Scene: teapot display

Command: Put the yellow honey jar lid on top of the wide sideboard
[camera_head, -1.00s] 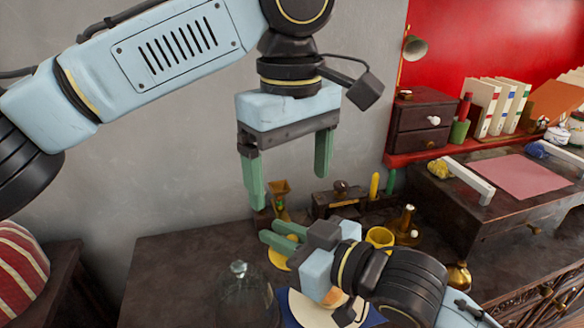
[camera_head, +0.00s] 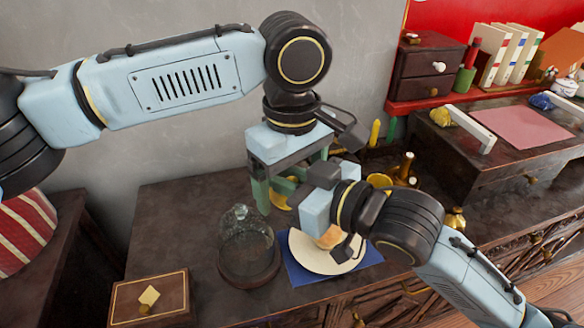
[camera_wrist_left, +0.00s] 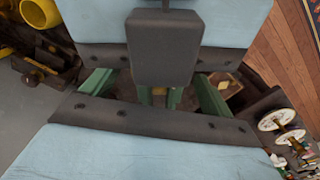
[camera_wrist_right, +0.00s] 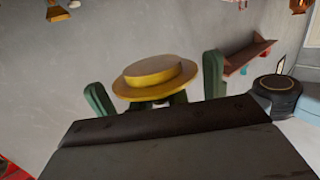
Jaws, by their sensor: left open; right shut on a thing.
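The yellow honey jar lid (camera_head: 280,201) is held in my right gripper (camera_head: 285,188), above the wide sideboard (camera_head: 165,215). In the right wrist view the lid (camera_wrist_right: 155,76) is a round yellow disc with a raised middle, between the right gripper's green fingers. My left gripper (camera_head: 290,182) points down at the lid, its open fingers around the right gripper's fingertips.
On the sideboard stand a glass cloche (camera_head: 248,242), a plate (camera_head: 300,255) with food on a blue napkin (camera_head: 300,276), and a wooden box (camera_head: 150,300). Brass and yellow items crowd behind my right wrist. A desk (camera_head: 480,165) stands right. The sideboard's left part is clear.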

